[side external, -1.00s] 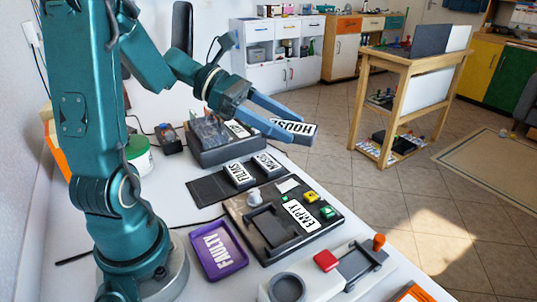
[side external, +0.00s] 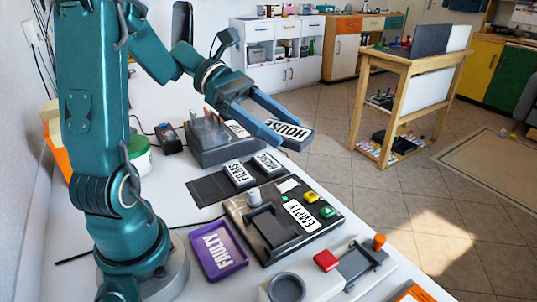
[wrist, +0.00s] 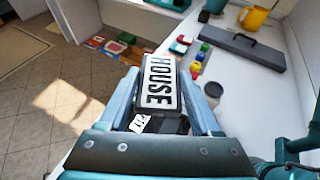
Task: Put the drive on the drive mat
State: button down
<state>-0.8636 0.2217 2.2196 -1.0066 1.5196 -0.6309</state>
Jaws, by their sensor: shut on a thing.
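The drive labelled HOUSE (side external: 291,129) is a dark block with a white label, held in the air above the table. My gripper (side external: 279,130) is shut on it, with one blue finger along each side. The wrist view shows the drive (wrist: 158,82) between the fingers, label facing the camera. The dark drive mat (side external: 208,189) lies on the table, below and left of the gripper in the side view. The FILMS drive (side external: 241,174) and the MUSIC drive (side external: 266,163) stand side by side on its right part. Its left part is bare.
A grey dock (side external: 212,150) holding drives stands behind the mat. In front are a dark panel (side external: 262,252) with an EMPTY label (side external: 302,215), a purple FAULTY tray (side external: 220,251) and a grey unit with a red button (side external: 326,261). A green-and-white tub (side external: 137,160) stands left.

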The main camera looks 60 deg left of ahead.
jog(key=s+a+f+m+g+h, duration=0.1)
jog(key=s+a+f+m+g, duration=0.4)
jog(key=a, duration=0.4)
jog(key=s+f, duration=0.1)
jog(key=s, duration=0.1)
jog(key=shift+s+f+g, duration=0.35)
jog(key=shift+g, duration=0.05)
jog(key=shift+d+h, duration=0.1)
jog(key=shift+h, duration=0.2)
send_over(267, 223)
notch_tip(267, 223, down, 7)
jog(key=shift+f, duration=1.8)
